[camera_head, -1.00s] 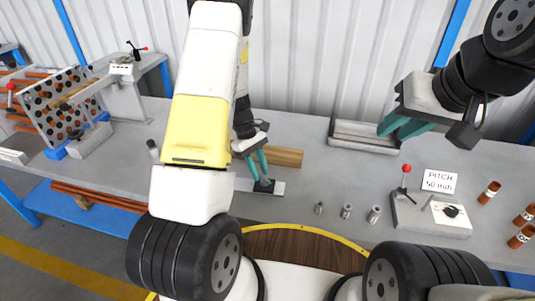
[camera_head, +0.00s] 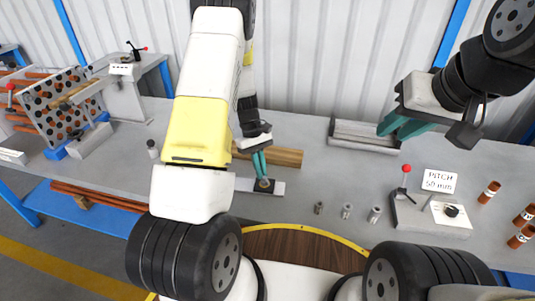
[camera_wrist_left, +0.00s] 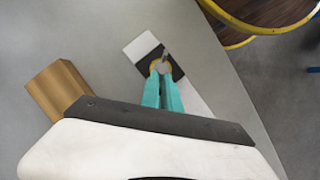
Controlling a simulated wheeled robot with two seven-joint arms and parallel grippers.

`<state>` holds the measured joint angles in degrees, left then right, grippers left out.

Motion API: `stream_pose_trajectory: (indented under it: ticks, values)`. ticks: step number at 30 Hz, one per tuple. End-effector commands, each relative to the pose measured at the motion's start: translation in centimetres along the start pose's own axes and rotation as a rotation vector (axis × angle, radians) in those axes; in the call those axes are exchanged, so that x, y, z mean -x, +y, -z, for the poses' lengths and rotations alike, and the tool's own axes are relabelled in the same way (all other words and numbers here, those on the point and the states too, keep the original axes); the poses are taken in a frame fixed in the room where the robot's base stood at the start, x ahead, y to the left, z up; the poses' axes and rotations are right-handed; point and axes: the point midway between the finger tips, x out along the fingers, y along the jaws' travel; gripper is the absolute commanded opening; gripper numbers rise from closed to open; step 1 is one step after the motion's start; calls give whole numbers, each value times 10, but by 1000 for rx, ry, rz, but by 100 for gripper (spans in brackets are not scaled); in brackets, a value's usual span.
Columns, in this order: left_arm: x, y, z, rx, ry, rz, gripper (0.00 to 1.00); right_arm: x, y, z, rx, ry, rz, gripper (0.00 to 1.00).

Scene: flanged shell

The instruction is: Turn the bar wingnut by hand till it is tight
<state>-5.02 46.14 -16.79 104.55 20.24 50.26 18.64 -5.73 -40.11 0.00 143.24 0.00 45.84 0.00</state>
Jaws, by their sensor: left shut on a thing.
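The bar wingnut (camera_wrist_left: 164,62) is a small metal piece with a bar, on a yellowish round part over a dark square on a white plate (camera_wrist_left: 139,45). The plate lies on the bench and also shows in the head view (camera_head: 244,184). My left gripper (camera_head: 262,178) is over it with its teal fingers pointing down. In the left wrist view its fingertips (camera_wrist_left: 161,76) are shut on the bar wingnut and hide part of it. My right gripper (camera_head: 401,128) is raised over the right of the bench, its two teal fingers apart and empty.
A wooden block (camera_head: 287,157) lies just behind the plate. Several small metal cylinders (camera_head: 347,211) stand to its right, then a red-knobbed lever base (camera_head: 425,217) and a "PITCH 50 mm" sign (camera_head: 440,181). A grey channel (camera_head: 362,140) is at the back.

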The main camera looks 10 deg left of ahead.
Motion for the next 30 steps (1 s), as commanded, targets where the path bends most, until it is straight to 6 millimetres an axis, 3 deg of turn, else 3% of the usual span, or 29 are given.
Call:
stream_pose_trajectory:
  ticks: [9,13,23,30]
  values:
    - [1,1,0,-33,0,13,0,0,0,0,0,0,0,28]
    - [1,1,0,-32,0,12,28,0,0,0,0,0,0,28]
    - [2,1,0,-31,0,12,28,0,0,0,0,0,0,28]
    - [34,2,1,-32,4,10,28,0,0,0,0,0,0,28]
